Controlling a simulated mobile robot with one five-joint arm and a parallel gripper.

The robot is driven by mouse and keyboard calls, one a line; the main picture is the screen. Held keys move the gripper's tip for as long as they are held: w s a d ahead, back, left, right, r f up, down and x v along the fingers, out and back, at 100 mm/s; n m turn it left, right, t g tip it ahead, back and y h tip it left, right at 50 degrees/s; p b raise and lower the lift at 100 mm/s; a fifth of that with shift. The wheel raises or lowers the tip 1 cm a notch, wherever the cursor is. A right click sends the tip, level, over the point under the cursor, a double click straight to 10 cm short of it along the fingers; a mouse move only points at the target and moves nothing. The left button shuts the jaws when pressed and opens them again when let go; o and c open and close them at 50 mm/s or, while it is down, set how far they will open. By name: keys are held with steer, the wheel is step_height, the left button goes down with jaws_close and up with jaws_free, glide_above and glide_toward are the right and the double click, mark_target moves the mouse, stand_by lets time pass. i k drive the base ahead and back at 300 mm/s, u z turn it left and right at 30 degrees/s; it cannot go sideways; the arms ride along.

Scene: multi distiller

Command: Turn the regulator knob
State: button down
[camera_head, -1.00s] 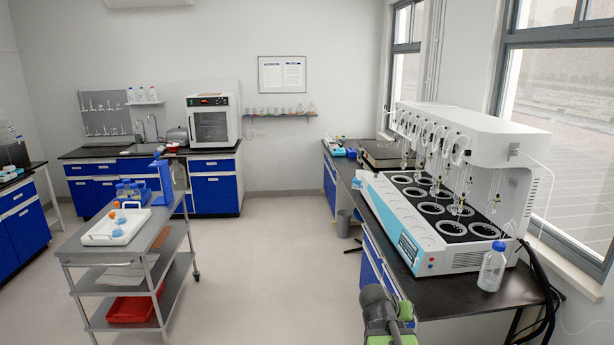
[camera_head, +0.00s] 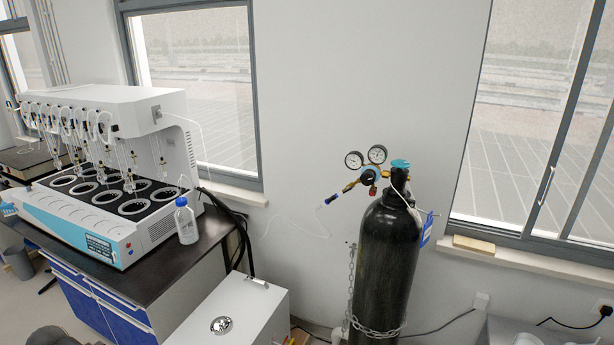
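The regulator (camera_head: 370,175) is mounted at the top of a black gas cylinder (camera_head: 385,265) right of centre. It has two round gauges, a dark round knob (camera_head: 367,177) below them and a brass fitting on its left side. A teal valve cap (camera_head: 400,164) sits to the right, on top of the cylinder. The knob is small in this view, and its turn position cannot be read. My gripper is not in view, and nothing is seen touching the regulator or the knob.
A chain (camera_head: 376,332) runs around the cylinder. A white box (camera_head: 232,312) stands in front and to the left. The multi distiller (camera_head: 120,190) and a capped bottle (camera_head: 186,222) stand on the dark bench (camera_head: 178,268). A thin tube hangs between the regulator and distiller.

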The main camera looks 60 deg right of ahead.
mark_target(367, 178)
steer(key=z, duration=2.1)
steer(key=k, duration=0.85)
steer(key=z, duration=0.35)
steer(key=i, duration=1)
